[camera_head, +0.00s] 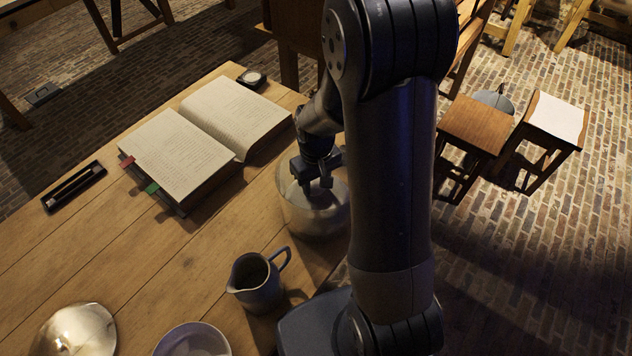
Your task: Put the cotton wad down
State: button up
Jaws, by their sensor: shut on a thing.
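My gripper (317,182) points down over the mouth of a round glass jar (312,222) near the table's right edge. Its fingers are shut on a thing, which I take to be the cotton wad. A small pale patch shows under the fingertips, but the wad's outline is not clear. I cannot tell whether it touches the jar. My arm hides part of the jar's right side.
A grey jug (257,284) stands close in front of the jar. A white bowl (192,341) and a shiny dome (78,332) are at the front. An open book (205,137) lies behind left, with a pen case (74,186). Bare wood (130,270) lies between.

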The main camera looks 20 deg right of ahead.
aim_at(316, 182)
jog(key=shift+f, duration=0.2)
jog(key=o, duration=0.9)
jog(key=shift+o, duration=0.2)
jog(key=shift+r, duration=0.1)
notch_tip(316, 182, up, 12)
